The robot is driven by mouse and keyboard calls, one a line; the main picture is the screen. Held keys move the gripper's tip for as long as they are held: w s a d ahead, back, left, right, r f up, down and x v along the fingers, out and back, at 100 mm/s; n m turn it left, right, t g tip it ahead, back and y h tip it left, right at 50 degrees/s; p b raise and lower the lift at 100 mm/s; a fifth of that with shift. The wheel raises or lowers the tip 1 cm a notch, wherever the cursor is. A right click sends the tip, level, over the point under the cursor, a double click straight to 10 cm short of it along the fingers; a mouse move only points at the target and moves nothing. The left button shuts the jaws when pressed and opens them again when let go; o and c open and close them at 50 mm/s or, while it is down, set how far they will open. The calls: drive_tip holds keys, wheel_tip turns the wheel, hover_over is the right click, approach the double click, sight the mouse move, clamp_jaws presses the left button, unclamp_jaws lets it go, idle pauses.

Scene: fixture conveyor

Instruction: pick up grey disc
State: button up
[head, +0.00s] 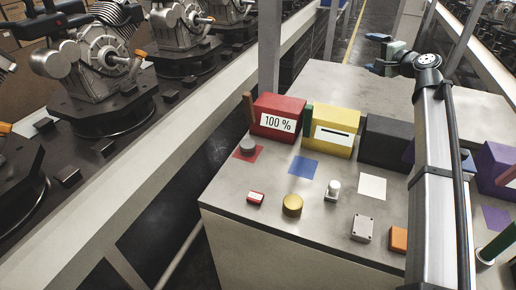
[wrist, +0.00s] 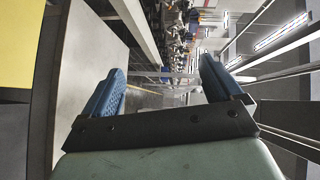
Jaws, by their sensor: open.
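The grey disc (head: 248,146) sits at the left of the table, on a red square (head: 241,155) in front of the red box. My gripper (head: 372,54) is high at the upper right of the head view, well away from the disc. In the wrist view, my gripper (wrist: 160,72) has its two blue fingers wide apart with nothing between them. The disc does not show in the wrist view.
A red box (head: 283,115), a yellow box (head: 332,126) and a dark box (head: 385,143) stand behind the disc. A conveyor with engines runs at left.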

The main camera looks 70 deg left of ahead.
drive_tip(key=s+a+n+g+h, duration=0.1)
drive_tip(key=s+a+n+g, duration=0.3)
drive_tip(key=s, duration=0.6)
drive_tip(key=n+t+h, duration=0.3)
drive_tip(key=n+h, duration=0.9)
drive_tip(key=n, duration=0.3)
hover_over(248, 144)
drive_tip(key=d, duration=0.3)
wheel_tip(248, 144, down, 21)
drive_tip(key=x, duration=1.3)
drive_tip(key=shift+w+d+f, duration=0.15)
drive_tip(key=shift+w+d, duration=0.05)
drive_tip(key=shift+d, duration=0.05)
drive_tip(key=shift+c, duration=0.4)
drive_tip(key=c, duration=1.4)
